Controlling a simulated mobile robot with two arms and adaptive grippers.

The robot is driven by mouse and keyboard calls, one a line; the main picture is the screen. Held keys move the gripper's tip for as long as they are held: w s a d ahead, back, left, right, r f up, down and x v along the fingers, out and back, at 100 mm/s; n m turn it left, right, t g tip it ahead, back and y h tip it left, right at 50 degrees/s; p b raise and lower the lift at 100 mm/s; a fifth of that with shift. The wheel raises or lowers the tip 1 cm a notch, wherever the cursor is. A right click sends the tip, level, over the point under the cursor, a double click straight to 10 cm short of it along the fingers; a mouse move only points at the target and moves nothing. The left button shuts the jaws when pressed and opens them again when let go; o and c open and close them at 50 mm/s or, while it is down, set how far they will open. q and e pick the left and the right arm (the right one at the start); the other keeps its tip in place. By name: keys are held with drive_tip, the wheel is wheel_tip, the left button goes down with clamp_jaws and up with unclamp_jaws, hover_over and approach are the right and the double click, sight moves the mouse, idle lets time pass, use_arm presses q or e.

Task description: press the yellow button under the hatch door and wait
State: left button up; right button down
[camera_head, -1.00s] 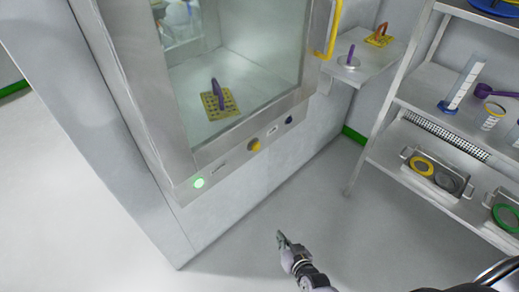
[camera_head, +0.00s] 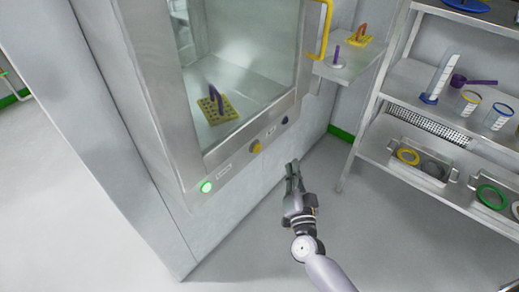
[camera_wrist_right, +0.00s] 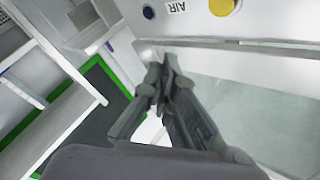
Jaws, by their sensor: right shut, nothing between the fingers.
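The hatch door (camera_head: 252,85) is a glass pane in a metal frame with a yellow handle (camera_head: 324,28). On the panel under it sits the yellow button (camera_head: 255,146), between a lit green button (camera_head: 206,187) and a dark blue button (camera_head: 285,120). My right gripper (camera_head: 292,163) is shut and empty, right of and below the yellow button and apart from it. In the right wrist view the yellow button (camera_wrist_right: 222,6) is cut by the top edge, and the right gripper (camera_wrist_right: 167,62) points toward the panel below it. My left gripper is not in view.
Behind the glass stands a yellow perforated block (camera_head: 217,109) with a purple handle. A side shelf (camera_head: 345,68) holds a similar orange-handled block and a purple-handled disc. A metal rack (camera_head: 405,140) at right carries sieves and measuring vessels. The floor between is free.

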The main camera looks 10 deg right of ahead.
sight(257, 148)
drive_tip(key=w+a+b, duration=0.2)
drive_tip(key=w+a, duration=0.3)
drive_tip(key=w, duration=0.2)
drive_tip(key=shift+a, duration=0.25)
drive_tip(key=shift+w, duration=0.1)
idle(1.5)
drive_tip(key=shift+w+a, duration=0.2)
drive_tip(key=shift+a, duration=0.05)
drive_tip(key=shift+w+a, duration=0.3)
drive_tip(key=shift+w, duration=0.05)
idle(0.9)
drive_tip(key=shift+d, duration=0.1)
drive_tip(key=shift+s+d+p, duration=0.45)
drive_tip(key=shift+s+d, duration=0.05)
drive_tip(key=shift+s, duration=0.2)
